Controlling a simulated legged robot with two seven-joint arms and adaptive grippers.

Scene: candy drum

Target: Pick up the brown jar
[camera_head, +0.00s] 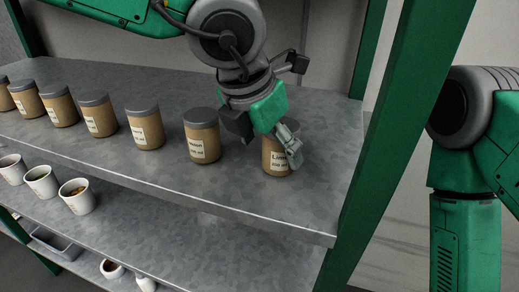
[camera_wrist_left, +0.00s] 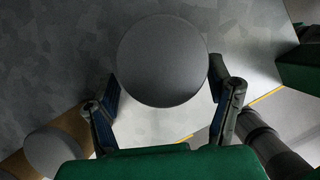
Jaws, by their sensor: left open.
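A brown jar (camera_head: 272,160) with a grey lid and a white label stands upright at the right end of the upper shelf. My left gripper (camera_head: 270,140) is open and comes down over this jar from above, hiding most of its lid. In the left wrist view the round grey lid (camera_wrist_left: 163,55) lies between the two spread fingers (camera_wrist_left: 163,92), one on each side. I cannot tell whether either finger touches the jar. Several similar brown jars stand in a row to the left, the nearest (camera_head: 202,140) close beside the gripper. My right gripper is out of view.
The upper shelf (camera_head: 190,195) is grey metal, with its front edge close to the jars. A green post (camera_head: 390,120) rises just right of the end jar. White cups (camera_head: 76,198) stand on the lower shelf at left. The shelf behind the jars is mostly bare.

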